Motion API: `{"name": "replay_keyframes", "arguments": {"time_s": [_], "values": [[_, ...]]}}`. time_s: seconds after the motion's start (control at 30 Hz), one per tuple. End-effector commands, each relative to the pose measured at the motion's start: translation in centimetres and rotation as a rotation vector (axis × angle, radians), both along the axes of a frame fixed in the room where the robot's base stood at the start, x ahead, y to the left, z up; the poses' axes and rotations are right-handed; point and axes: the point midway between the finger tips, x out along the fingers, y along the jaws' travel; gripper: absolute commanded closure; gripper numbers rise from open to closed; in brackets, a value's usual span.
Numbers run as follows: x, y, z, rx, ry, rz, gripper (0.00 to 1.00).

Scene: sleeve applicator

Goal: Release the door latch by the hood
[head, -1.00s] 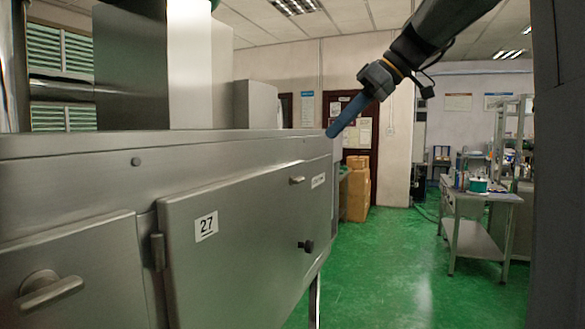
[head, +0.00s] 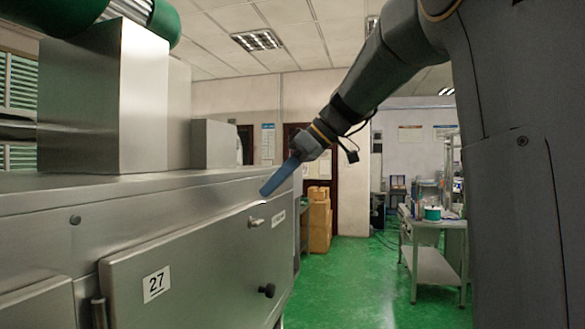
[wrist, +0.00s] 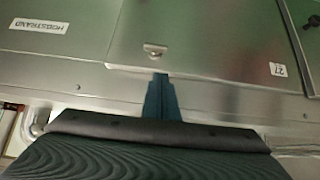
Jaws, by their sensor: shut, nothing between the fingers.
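The steel door (head: 190,270) with the number 27 label is closed on the front of the machine. A small silver latch (head: 256,221) sits near its upper right corner; it also shows in the wrist view (wrist: 154,51). My gripper (head: 265,190), with long blue fingers, points down and left. Its tips are just above the latch in the head view. In the wrist view the shut, empty fingers (wrist: 160,80) end a little short of the latch, with a visible gap. I cannot tell which part is the hood.
A black knob (head: 267,290) sticks out low on the door. A steel box (head: 105,95) stands on the machine top. Open green floor (head: 350,280) lies to the right, with a steel table (head: 435,260) and stacked yellow boxes (head: 318,222) farther back.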

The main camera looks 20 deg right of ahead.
Motion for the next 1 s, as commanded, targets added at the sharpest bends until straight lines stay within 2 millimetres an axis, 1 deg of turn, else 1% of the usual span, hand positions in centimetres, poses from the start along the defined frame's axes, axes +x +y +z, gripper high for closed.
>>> {"name": "replay_keyframes", "arguments": {"time_s": [0.1, 0.3, 0.4, 0.53, 0.77, 0.8, 0.83, 0.87, 1.0], "values": [[0.9, 1.4, -1.6, 0.001, 0.003, 0.002, 1.00], [0.9, 1.3, -4.3, 0.001, 0.003, -0.002, 1.00], [0.9, 1.2, -5.1, 0.000, 0.002, -0.001, 1.00], [0.9, 1.2, -5.6, 0.000, 0.002, -0.003, 1.00], [1.0, 1.2, -5.7, 0.000, 0.001, -0.002, 1.00], [1.1, -1.6, -5.8, 0.002, 0.002, -0.014, 1.00], [1.0, -0.4, -5.7, 0.000, 0.001, -0.005, 1.00], [1.0, 0.1, -5.7, 0.000, 0.000, -0.003, 1.00], [1.1, 0.9, -5.7, -0.005, -0.007, -0.004, 1.00]]}}
